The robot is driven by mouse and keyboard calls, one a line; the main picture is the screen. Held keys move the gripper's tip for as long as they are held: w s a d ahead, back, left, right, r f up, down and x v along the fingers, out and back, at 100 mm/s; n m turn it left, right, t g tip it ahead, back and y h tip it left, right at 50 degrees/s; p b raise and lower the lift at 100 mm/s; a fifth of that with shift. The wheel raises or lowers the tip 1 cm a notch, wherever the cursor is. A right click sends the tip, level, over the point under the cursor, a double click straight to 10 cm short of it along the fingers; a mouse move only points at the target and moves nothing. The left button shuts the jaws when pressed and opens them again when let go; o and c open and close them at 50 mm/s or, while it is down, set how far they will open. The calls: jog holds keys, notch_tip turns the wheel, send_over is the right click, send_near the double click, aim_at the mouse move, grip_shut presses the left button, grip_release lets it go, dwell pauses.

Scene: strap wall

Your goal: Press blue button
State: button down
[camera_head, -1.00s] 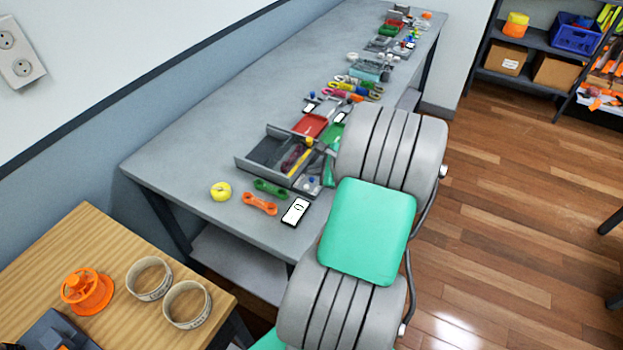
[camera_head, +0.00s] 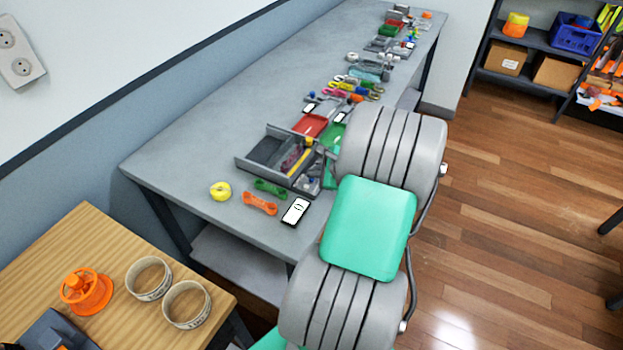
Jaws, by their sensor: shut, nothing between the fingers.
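A small grey button box (camera_head: 303,186) stands at the near right end of the grey bench, beside the open grey tray. Its blue button is hidden now behind the dark end of my gripper (camera_head: 313,176). My gripper is shut and empty, pointing down at the box. I cannot tell whether it touches the button or how far the button is pressed. My arm, grey with a green panel, fills the middle of the view and hides part of the bench's right edge.
The open grey tray (camera_head: 240,164) holds tools. A black-framed phone (camera_head: 296,211), an orange piece (camera_head: 260,203), a green piece (camera_head: 270,188) and a yellow roll (camera_head: 220,191) lie nearby. A red tray (camera_head: 310,125) sits farther back. The bench's left side is clear.

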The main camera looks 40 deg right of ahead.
aim_at(314, 183)
jog(key=shift+f, duration=0.35)
dwell(0.4)
jog(key=shift+r+p, duration=0.75)
jog(key=shift+r, duration=0.1)
notch_tip(314, 183, up, 5)
jog(key=p, duration=0.4)
dwell(0.5)
